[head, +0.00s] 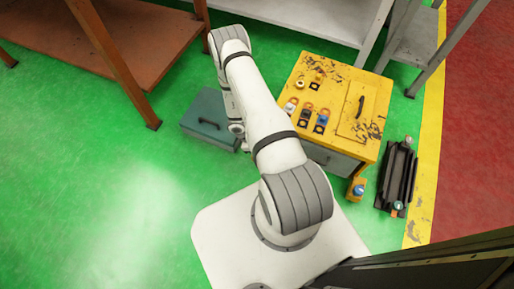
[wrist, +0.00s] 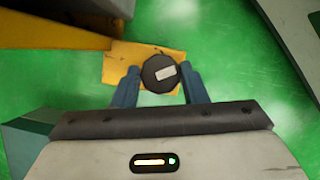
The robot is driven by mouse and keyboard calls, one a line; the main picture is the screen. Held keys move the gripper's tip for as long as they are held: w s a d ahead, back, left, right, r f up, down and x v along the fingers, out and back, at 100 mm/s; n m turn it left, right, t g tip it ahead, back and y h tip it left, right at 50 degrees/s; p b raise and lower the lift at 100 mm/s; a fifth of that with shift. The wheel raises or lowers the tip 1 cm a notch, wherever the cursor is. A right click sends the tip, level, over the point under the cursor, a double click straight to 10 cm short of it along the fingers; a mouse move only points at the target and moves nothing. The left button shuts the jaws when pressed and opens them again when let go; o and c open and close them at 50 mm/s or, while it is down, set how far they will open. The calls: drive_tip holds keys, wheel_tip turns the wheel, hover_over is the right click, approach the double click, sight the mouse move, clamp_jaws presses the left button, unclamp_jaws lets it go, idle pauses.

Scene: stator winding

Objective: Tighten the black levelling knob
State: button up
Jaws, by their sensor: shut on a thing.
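The black levelling knob (wrist: 161,76) shows in the wrist view as a dark round top with a small pale label. It sits above a flat yellow plate (wrist: 118,62) near the green floor. My gripper (wrist: 160,78) has its two blue fingers on the left and right sides of the knob and is shut on it. In the head view my white arm reaches up and bends back down beside the yellow cabinet (head: 345,76). My gripper and the black knob are hidden there behind the arm.
A teal case (head: 208,122) lies on the floor left of the cabinet. A black rail-like part (head: 397,178) and a small yellow block with a blue knob (head: 356,189) stand at the right. A brown table (head: 130,40) is at the upper left. Green floor is open at left.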

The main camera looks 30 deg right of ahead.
drive_tip(key=shift+s+m, duration=0.3)
drive_tip(key=o, duration=1)
drive_tip(key=shift+w, duration=0.2)
drive_tip(key=shift+c, duration=0.2)
drive_tip(key=shift+r, duration=0.1)
wheel_tip(320, 180, up, 10)
drive_tip(key=p, duration=0.7)
